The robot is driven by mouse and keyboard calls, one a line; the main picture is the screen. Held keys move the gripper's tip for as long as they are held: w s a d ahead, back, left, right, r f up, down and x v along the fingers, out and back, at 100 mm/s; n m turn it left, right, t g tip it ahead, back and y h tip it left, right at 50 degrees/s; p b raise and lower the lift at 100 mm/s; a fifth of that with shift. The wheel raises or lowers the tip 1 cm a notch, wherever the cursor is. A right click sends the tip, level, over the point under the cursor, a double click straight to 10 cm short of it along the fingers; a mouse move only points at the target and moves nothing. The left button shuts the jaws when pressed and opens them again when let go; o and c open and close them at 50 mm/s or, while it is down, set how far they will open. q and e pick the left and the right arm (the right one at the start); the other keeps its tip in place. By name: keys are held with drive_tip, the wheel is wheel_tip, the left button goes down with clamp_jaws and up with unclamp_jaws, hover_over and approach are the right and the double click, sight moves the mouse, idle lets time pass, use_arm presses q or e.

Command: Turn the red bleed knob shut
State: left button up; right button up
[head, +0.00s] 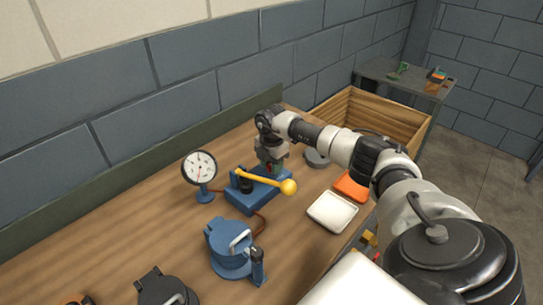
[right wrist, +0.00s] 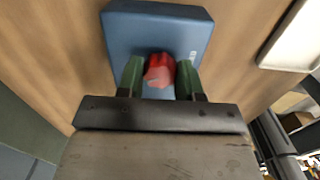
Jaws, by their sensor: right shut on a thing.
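The red bleed knob (right wrist: 158,70) sits on a blue base in the right wrist view, between the two green fingers of my right gripper (right wrist: 161,78). The fingers are shut on it from both sides. In the head view my right gripper (head: 271,166) points down over the back right of the blue pump base (head: 245,203), and it hides the knob there. A yellow-handled lever (head: 262,182) lies across the base. A white dial gauge (head: 199,168) stands to its left on a blue foot. My left gripper is not in view.
A blue round casing part (head: 230,250) with a handle lies in front of the pump. A white tray (head: 332,211) and an orange item (head: 351,186) lie to the right. A wooden crate (head: 375,120) stands behind my right arm.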

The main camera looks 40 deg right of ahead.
drive_tip(key=m+p, duration=0.2)
drive_tip(key=m, duration=0.3)
drive_tip(key=shift+d+r, duration=0.1)
drive_tip(key=shift+w+p, duration=0.1)
drive_tip(key=shift+p, duration=0.2)
idle(0.4)
drive_tip(key=o, duration=0.9)
wheel_tip(320, 180, up, 11)
drive_tip(key=shift+f+b, duration=0.15)
drive_tip(key=shift+b, duration=0.95)
